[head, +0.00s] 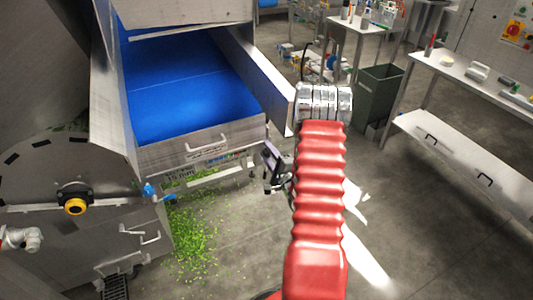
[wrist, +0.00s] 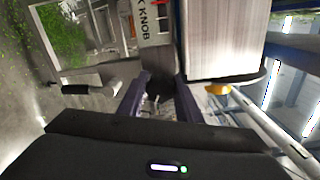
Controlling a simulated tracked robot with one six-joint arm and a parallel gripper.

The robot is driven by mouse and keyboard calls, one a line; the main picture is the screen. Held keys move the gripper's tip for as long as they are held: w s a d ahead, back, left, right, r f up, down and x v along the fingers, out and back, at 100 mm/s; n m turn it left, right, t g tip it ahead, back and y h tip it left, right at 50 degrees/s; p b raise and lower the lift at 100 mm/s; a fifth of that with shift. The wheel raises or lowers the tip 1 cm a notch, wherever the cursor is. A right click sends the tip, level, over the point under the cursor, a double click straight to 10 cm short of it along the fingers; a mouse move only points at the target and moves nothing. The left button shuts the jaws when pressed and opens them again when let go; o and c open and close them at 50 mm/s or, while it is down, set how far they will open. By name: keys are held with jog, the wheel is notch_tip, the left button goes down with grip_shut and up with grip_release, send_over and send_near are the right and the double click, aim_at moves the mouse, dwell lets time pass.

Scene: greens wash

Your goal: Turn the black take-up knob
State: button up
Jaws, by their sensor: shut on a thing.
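The black take-up knob (wrist: 158,84) shows as a dark rounded shape in the wrist view, just below a white label (wrist: 147,18) ending in "K KNOB". My gripper (wrist: 158,98) has one purple finger on each side of it and is shut on it. In the head view my gripper (head: 271,166) is beside the right side of the steel conveyor's front end, low under the side wall. The knob cannot be made out in the head view. How far the knob is turned cannot be told.
The steel conveyor with a blue belt (head: 185,90) stands at left. Green leaf scraps (head: 195,235) lie on the floor below it. A grey-green bin (head: 378,95) and a steel bench (head: 470,90) stand at right. Open floor lies in front.

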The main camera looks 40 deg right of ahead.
jog(key=shift+s+f+m, duration=0.1)
jog(key=shift+f+m, duration=0.1)
jog(key=shift+m, duration=1.4)
jog(key=o, duration=1)
jog(key=shift+o, duration=0.2)
jog(key=shift+r, duration=0.2)
jog(key=shift+w+d+r, duration=0.1)
jog(key=shift+w+r, duration=0.1)
